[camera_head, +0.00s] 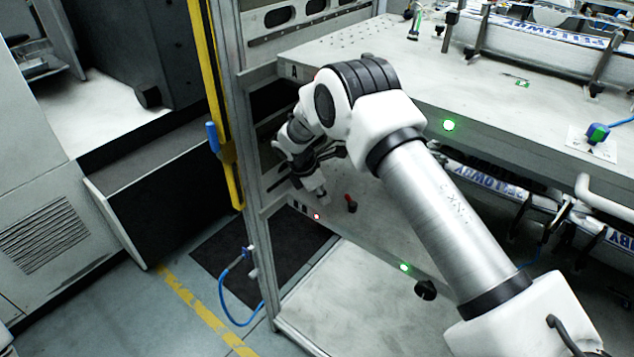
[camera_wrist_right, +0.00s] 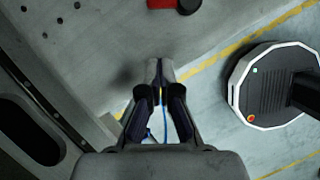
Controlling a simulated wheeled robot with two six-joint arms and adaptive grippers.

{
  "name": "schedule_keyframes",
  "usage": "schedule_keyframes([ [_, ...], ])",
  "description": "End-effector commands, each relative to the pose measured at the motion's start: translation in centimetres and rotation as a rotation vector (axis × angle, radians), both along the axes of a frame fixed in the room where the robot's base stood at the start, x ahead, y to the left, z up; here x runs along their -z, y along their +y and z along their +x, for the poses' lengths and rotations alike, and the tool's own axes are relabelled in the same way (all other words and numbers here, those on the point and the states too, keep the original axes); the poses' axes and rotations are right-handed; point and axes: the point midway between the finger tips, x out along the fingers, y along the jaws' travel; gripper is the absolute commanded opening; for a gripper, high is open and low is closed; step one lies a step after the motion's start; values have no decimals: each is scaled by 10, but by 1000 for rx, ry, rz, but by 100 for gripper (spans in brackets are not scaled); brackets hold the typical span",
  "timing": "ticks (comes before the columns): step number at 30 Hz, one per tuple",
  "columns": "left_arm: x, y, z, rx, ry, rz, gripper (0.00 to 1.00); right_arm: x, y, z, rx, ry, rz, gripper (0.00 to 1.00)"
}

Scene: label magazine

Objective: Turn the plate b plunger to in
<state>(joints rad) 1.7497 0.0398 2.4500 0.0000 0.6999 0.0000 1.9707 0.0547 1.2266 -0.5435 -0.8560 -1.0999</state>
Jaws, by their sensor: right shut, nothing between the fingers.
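A small red-and-black plunger (camera_head: 351,203) stands up from the lower plate (camera_head: 375,228). A red-and-black part also shows at the top edge of the right wrist view (camera_wrist_right: 175,4), cut off by the frame. My left gripper is out of view.
The upper plate (camera_head: 420,85) overhangs the lower one, with my right arm across its front edge. A metal frame post (camera_head: 240,170) stands close on the left. A red light (camera_head: 317,216) and a green light (camera_head: 404,267) mark the lower plate's edge. A blue hose (camera_head: 226,300) hangs below.

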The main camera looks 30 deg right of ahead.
Motion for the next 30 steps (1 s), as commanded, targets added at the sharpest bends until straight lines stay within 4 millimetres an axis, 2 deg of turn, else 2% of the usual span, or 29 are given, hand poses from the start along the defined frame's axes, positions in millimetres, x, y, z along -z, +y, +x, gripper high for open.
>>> schedule_keyframes([
  [2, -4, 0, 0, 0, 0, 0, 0, 16, -7, -2, 2, 3, 1, 0],
  [6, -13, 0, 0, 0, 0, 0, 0, 12, -32, -5, 4, 1, 1, 0],
  [9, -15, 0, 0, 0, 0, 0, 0, 13, -41, -6, 2, 0, 2, 0],
  [30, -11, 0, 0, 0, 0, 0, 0, 16, -45, -5, 43, -1, 0, 0],
])
